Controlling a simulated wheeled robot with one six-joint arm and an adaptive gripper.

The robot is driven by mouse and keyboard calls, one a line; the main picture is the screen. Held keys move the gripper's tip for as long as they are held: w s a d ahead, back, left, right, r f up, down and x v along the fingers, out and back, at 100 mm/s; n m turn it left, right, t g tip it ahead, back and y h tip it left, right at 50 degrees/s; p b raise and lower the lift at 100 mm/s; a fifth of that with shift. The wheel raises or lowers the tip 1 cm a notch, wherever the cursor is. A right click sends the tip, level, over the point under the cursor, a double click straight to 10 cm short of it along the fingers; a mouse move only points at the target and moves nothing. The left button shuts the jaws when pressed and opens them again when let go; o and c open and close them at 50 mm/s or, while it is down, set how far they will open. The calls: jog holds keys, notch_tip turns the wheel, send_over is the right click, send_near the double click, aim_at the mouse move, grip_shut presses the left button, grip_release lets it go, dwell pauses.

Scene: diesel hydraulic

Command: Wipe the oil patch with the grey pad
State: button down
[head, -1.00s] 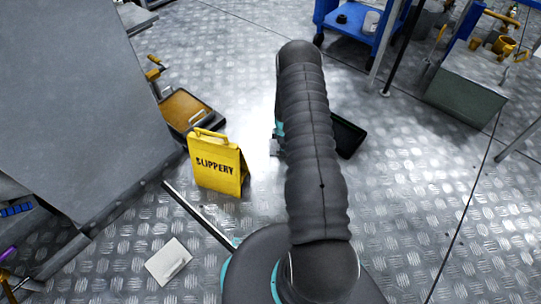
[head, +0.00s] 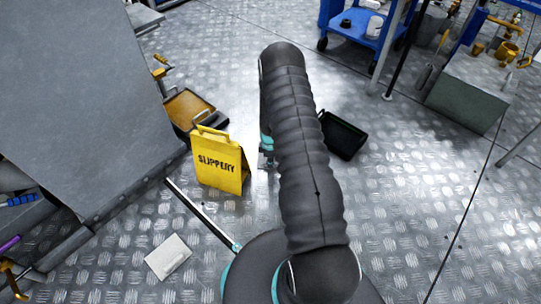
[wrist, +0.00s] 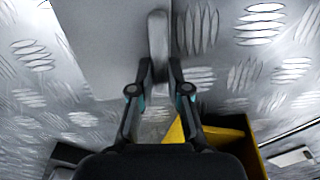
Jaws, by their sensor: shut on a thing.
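In the wrist view my gripper (wrist: 159,72) is shut on the upright handle of the grey pad (wrist: 158,35). A smooth grey flat surface, seemingly the pad's plate, spreads behind and left of the handle. Whether it touches the floor I cannot tell. In the head view my gripper (head: 267,158) is small and mostly hidden behind my arm, just right of the yellow sign; the pad is not clear there. I cannot make out the oil patch in either view; my arm hides part of the floor.
A yellow "SLIPPERY" sign (head: 218,162) stands close left of my gripper. Behind it is an amber-filled tray (head: 187,108). A black tray (head: 343,135) lies right of my arm. A blue cart (head: 362,40) stands behind.

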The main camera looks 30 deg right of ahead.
jog(key=shift+s+a, duration=0.3)
jog(key=shift+a, duration=0.5)
notch_tip(320, 180, up, 8)
jog(key=p, duration=0.3)
jog(key=shift+p, duration=0.3)
jog(key=shift+s+d+r, duration=0.1)
jog(key=shift+d, duration=0.05)
